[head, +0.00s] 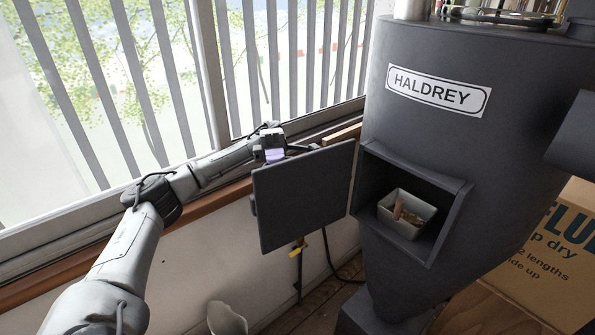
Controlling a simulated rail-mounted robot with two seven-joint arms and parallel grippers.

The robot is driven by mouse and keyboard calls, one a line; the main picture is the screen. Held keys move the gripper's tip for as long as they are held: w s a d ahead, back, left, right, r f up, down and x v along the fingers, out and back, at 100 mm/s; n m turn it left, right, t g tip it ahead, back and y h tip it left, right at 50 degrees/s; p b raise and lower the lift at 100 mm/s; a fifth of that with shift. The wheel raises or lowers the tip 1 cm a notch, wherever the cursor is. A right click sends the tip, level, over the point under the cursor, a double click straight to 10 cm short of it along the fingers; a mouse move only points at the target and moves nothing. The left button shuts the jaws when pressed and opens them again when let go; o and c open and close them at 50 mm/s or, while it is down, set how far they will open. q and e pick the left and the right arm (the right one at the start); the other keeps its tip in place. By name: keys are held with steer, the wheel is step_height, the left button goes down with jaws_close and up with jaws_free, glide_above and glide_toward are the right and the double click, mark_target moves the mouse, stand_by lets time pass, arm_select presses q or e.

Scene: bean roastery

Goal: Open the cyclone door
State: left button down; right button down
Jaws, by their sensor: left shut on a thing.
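The cyclone (430,85) is a dark grey funnel-shaped body with a HALDREY label, at the right of the head view. Its door (303,195) is a flat dark panel, hinged at the left side of the square opening (455,215) and swung out wide to the left. The opening is uncovered. My left gripper (292,151) is at the door's upper edge, on its far side, shut on the door. The fingertips and the gripped part are mostly hidden behind the panel. My right gripper is not in view.
A pale tray (408,228) with a brown upright piece and loose bits sits inside the opening. A cardboard box (548,255) stands at the right. A wooden sill (200,210) and slatted window run behind my arm. A pale open container (226,320) stands below.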

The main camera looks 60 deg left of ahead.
arm_select(q)
steer(key=shift+a, duration=0.15)
stand_by(0.3)
steer(key=c, duration=1.2)
jaws_free()
